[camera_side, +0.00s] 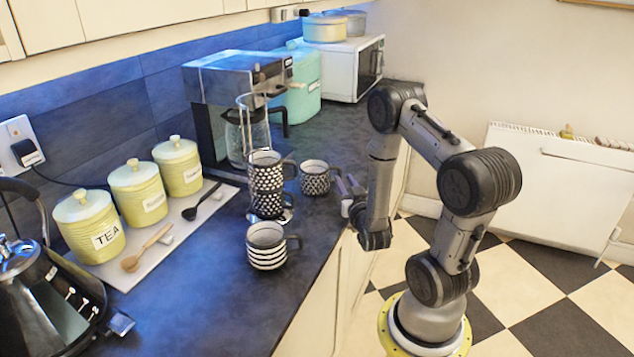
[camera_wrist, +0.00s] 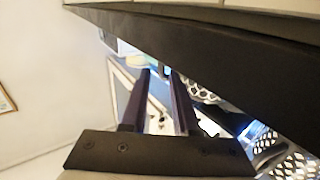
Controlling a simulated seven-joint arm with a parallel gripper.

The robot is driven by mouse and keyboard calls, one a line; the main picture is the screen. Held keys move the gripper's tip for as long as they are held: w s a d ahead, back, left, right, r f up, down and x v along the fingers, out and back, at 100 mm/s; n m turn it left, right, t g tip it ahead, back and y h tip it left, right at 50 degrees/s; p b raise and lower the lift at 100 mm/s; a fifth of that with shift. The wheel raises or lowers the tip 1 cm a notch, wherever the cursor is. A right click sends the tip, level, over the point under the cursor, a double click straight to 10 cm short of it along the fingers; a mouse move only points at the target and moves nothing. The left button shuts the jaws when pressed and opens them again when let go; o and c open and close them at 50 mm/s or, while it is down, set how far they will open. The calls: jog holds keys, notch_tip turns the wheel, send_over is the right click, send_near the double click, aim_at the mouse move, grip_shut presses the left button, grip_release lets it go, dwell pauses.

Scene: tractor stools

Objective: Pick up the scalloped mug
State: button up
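Two stacked patterned mugs (camera_side: 266,172) stand left of the scalloped-looking mug. A striped mug (camera_side: 267,247) stands nearer the front. A coffee maker (camera_side: 235,85) with a glass carafe is behind. Yellow canisters (camera_side: 138,188) line the left.

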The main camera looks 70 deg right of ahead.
aim_at(340, 174)
jog(key=shift+x, duration=1.85)
jog(key=shift+a, duration=0.1)
grip_shut()
